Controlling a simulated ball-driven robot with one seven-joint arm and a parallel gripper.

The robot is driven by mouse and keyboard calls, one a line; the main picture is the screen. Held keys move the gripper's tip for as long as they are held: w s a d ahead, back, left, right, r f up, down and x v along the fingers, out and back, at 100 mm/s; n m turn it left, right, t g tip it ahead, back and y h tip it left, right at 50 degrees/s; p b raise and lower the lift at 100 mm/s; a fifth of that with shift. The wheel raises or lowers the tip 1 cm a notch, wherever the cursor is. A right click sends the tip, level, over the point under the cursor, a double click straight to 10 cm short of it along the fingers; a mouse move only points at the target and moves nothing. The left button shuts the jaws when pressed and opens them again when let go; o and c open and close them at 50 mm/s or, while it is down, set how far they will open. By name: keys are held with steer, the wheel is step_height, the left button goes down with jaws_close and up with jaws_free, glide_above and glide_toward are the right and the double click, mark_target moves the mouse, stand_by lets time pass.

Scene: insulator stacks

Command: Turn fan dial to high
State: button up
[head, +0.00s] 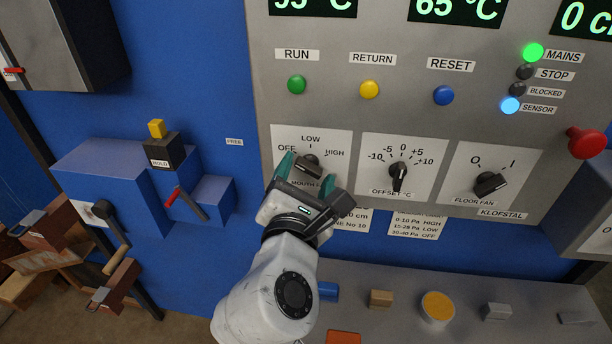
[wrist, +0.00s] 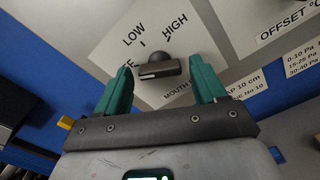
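The fan dial (head: 311,163) is a dark knob on a white plate (head: 335,150) marked OFF, LOW and HIGH. The plate's lower label is partly hidden by my gripper and reads "MOUTH F...". In the wrist view the knob's bar (wrist: 158,69) lies crosswise, and its pale line appears on the left end, toward the OFF side. My gripper (head: 307,175) is at the dial with its teal fingers apart. In the wrist view the fingers (wrist: 161,72) stand left and right of the bar, with a gap on both sides. The left finger covers part of the OFF label.
To the right are an offset dial (head: 399,176) and a floor fan switch (head: 490,184). Green (head: 297,84), yellow (head: 369,89) and blue (head: 443,95) buttons sit above. A red knob (head: 587,142) juts out at right. A grey shelf (head: 400,325) with small items lies below.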

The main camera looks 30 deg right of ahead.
steer(key=c, duration=0.9)
